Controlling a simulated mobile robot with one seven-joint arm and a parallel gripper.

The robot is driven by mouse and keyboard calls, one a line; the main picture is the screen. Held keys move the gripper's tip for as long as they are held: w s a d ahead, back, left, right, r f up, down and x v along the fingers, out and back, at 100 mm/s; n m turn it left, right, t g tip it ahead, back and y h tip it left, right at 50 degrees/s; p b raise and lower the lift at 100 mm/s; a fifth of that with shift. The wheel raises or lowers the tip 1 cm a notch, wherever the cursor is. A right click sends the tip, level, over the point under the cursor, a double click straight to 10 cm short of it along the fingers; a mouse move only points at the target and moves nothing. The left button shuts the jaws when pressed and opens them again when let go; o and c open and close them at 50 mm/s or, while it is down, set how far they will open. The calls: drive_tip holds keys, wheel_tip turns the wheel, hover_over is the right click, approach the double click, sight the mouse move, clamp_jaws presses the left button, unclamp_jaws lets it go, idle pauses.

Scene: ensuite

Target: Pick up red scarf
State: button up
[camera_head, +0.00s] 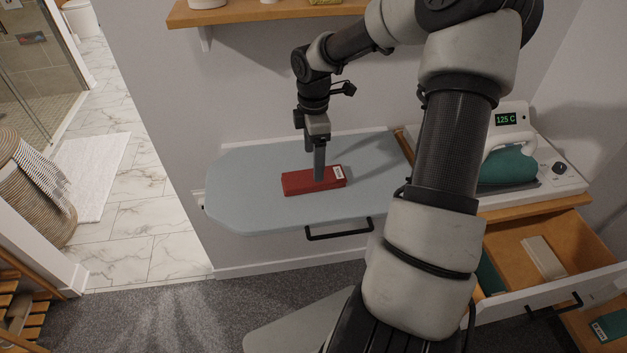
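The red scarf (298,184) looks like a flat, folded red block with a white label at its right end. It lies on the pale blue ironing board (240,190), towards the middle. My gripper (319,176) points straight down at the scarf, with its fingers overlapping the scarf's middle in the view. The fingers line up as one bar from this side, so the gap between them is hidden. I cannot tell whether they touch or grip the scarf.
A steam iron (506,165) on its base stands to the right of the board. Below it, an open drawer (560,240) holds a pale folded item. A wooden shelf (240,12) is above the board. A black handle (340,230) runs along the board's front.

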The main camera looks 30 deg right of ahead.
drive_tip(key=shift+f, duration=3.2)
drive_tip(key=c, duration=1.2)
drive_tip(key=shift+r, duration=0.1)
